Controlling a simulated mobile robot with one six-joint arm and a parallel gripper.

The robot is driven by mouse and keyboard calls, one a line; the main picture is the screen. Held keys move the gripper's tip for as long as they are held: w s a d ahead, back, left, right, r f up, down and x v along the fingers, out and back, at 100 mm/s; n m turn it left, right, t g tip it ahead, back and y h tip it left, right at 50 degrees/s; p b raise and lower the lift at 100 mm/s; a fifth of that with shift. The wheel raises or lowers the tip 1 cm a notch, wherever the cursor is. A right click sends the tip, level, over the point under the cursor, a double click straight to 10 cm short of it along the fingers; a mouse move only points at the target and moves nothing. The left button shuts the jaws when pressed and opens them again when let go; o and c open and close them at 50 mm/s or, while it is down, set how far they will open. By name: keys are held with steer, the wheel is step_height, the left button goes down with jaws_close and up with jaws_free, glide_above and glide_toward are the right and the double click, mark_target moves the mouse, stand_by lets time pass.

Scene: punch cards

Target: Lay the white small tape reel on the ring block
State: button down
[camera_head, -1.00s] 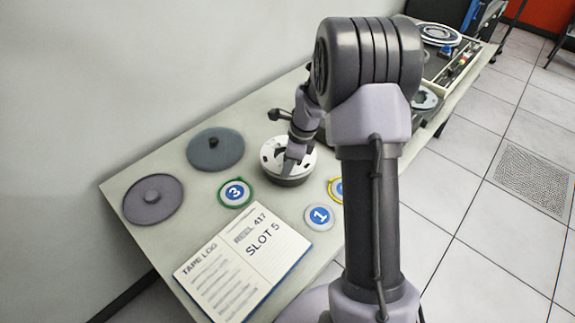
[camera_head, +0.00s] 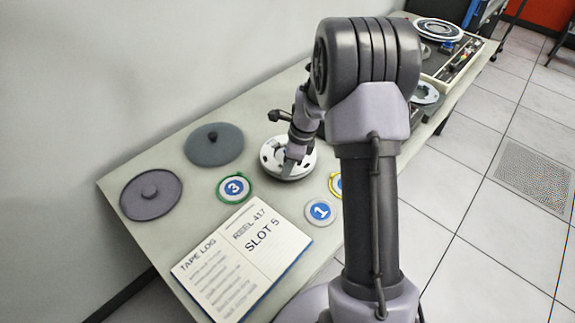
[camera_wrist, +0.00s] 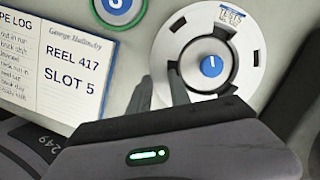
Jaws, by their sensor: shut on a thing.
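The white small tape reel (camera_head: 268,157) lies flat over the table's middle. It also shows in the wrist view (camera_wrist: 255,62), with a printed label and slots. My gripper (camera_wrist: 160,90) is shut on the reel's near rim, one finger outside the rim and one in a slot. My gripper also shows in the head view (camera_head: 290,165), pointing down at the reel. I cannot make out the ring block for sure; the reel may hide it, and I cannot tell whether the two touch.
An open tape log (camera_head: 215,285) reading "SLOT 5" lies at the front. A green-ringed disc marked 3 (camera_head: 234,187) and a disc marked 1 (camera_head: 320,212) lie nearby. A reel machine (camera_head: 445,62) stands at the back right.

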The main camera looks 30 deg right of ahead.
steer(key=c, duration=1.1)
jaws_free()
steer(key=c, duration=0.4)
steer(key=p+v, duration=0.2)
steer(key=v, duration=0.1)
steer(key=a+p+v, duration=0.1)
steer(key=p+v, duration=0.1)
steer(key=p, duration=0.1)
steer(key=w+p+v, duration=0.1)
steer(key=p+v, duration=0.1)
steer(key=v, duration=0.1)
steer(key=shift+a+r, duration=0.25)
steer(key=shift+r, duration=0.3)
